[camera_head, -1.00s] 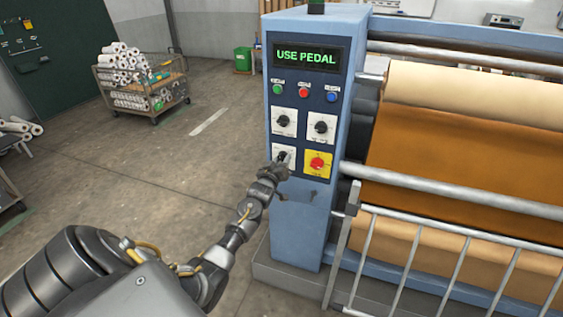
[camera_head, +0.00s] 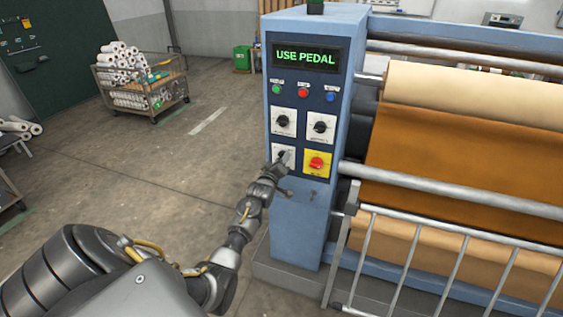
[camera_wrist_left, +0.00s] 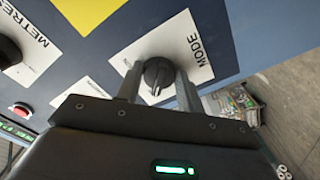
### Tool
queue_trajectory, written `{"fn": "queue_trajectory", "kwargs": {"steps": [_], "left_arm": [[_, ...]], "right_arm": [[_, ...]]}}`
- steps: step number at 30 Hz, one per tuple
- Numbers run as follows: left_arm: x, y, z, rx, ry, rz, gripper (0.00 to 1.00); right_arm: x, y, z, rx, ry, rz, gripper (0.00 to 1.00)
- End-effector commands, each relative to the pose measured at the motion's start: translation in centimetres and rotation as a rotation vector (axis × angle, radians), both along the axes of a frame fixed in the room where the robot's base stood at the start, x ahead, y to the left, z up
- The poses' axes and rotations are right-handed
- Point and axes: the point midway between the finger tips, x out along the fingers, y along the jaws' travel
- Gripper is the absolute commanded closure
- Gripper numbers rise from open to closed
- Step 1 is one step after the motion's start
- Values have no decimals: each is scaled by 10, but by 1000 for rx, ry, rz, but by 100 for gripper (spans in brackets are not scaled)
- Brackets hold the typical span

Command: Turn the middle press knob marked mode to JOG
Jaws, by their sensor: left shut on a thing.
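The MODE knob (camera_wrist_left: 158,74) is black with a pale pointer line and sits on a white plate marked MODE (camera_wrist_left: 192,42) in the left wrist view. My left gripper (camera_wrist_left: 157,84) has one finger on each side of this knob and is shut on it. The pointer line faces toward the gripper's body in that view. In the head view my left gripper (camera_head: 276,167) is at the lower-left plate (camera_head: 290,153) of the press panel and hides most of its knob. The JOG marking is not legible. My right gripper is not in view.
The panel also has two upper black knobs (camera_head: 283,121), a red knob on a yellow plate (camera_head: 317,163), and several small buttons (camera_head: 303,92). The display (camera_head: 305,57) reads USE PEDAL in green. A barred guard (camera_head: 440,262) and rollers stand to the right.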

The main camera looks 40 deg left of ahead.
Motion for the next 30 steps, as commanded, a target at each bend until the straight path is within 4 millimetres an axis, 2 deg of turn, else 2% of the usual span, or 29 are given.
{"fn": "queue_trajectory", "kwargs": {"steps": [5, 6, 10, 20, 23, 30], "left_arm": [[1, -1, 1, 0, -3, -1, 85], [1, -1, 2, 0, -3, -1, 57], [0, 0, 1, 0, -2, -1, 42], [-3, 0, 0, 0, -1, 1, 42], [-12, -4, -1, 0, -1, 1, 42], [-53, -18, -2, 1, 0, 1, 42]], "right_arm": [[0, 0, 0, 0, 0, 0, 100], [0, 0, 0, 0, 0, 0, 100], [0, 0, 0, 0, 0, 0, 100], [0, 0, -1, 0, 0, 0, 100], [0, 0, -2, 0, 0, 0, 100], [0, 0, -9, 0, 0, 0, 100]]}}
